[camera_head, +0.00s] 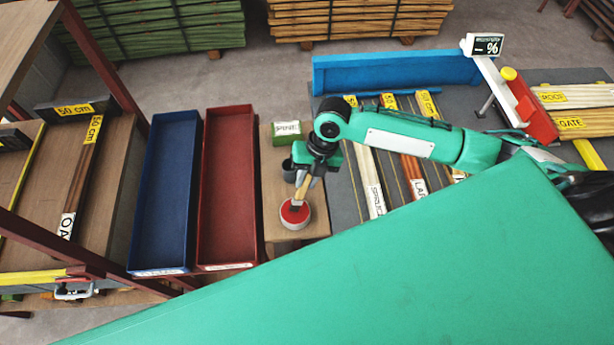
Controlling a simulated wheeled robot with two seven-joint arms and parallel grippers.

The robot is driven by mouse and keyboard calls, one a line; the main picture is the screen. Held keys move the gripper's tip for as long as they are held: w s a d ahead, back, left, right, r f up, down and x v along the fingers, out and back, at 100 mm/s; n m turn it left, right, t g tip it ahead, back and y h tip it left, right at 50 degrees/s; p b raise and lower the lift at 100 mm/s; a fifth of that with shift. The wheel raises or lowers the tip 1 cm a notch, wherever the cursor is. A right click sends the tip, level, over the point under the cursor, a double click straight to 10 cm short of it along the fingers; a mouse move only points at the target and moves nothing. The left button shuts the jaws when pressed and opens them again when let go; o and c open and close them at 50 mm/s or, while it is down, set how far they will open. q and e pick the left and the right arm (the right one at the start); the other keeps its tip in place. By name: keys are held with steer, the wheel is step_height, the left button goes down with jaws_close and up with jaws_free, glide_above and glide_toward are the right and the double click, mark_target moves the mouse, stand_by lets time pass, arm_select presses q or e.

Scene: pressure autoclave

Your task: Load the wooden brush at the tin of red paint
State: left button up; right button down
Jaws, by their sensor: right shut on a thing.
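My right gripper (308,178) is shut on the wooden brush (301,190), which points down. The tin of red paint (294,222) is a pale round tin on a small wooden table, with red showing in its open top. The brush's lower end is at the red paint; I cannot tell how deep it reaches. The gripper hides the brush's upper part. My left gripper is not in view.
A dark cup (288,172) and a green box (286,133) stand on the same wooden table (272,190). A red tray (228,190) and a blue tray (163,195) lie left of it. Labelled wood strips lie on the grey bench to the right.

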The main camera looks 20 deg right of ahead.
steer(key=shift+f+b, duration=0.3)
steer(key=shift+f, duration=0.2)
stand_by(0.8)
steer(key=shift+f, duration=0.1)
stand_by(0.9)
step_height(320, 180, up, 7)
steer(key=p, duration=0.6)
stand_by(1.0)
